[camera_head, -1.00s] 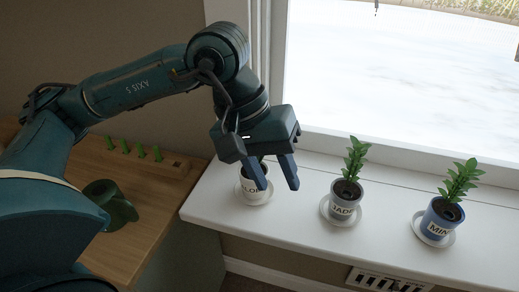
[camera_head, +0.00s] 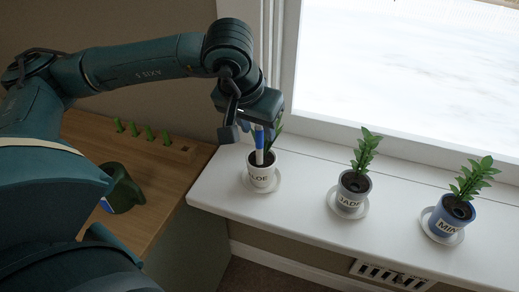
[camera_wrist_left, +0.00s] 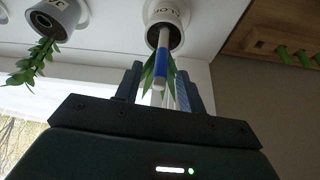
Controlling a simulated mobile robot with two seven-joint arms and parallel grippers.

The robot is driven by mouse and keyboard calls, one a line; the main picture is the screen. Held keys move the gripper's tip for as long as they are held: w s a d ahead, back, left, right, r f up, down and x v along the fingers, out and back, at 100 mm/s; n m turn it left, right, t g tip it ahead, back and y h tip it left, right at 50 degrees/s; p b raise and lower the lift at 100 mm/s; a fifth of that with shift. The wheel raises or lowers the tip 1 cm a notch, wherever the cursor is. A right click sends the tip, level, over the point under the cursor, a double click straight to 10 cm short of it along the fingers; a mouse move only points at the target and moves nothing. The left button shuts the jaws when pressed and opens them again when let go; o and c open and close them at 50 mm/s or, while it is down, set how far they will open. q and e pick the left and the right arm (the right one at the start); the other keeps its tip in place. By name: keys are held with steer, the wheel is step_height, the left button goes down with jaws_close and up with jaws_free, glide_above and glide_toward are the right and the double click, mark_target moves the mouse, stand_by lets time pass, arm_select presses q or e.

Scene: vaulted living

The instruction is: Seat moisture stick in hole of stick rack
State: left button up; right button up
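The moisture stick is white with a blue band (camera_wrist_left: 166,62); it stands in the soil of the white ALOE pot (camera_head: 262,177) and also shows in the head view (camera_head: 259,149). My left gripper (camera_head: 261,133) is above that pot, fingers pointing down. In the left wrist view its two fingers are apart, one on each side of the stick, with visible gaps. The stick rack (camera_head: 182,152) is a wooden strip on the wooden desk at left, with several green sticks standing in it. Its end nearest the sill looks free of sticks. My right gripper is not in view.
A JADE pot (camera_head: 349,198) and a blue MINT pot (camera_head: 448,218) stand on saucers along the white windowsill (camera_head: 300,205). A dark green rounded object (camera_head: 124,190) sits on the desk (camera_head: 160,205) in front of the rack. The window frame is behind.

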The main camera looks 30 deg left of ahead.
mark_target(259, 151)
arm_select(q)
steer(key=x, duration=0.4)
steer(key=shift+s+a, duration=0.1)
steer(key=shift+c, duration=0.5)
jaws_close()
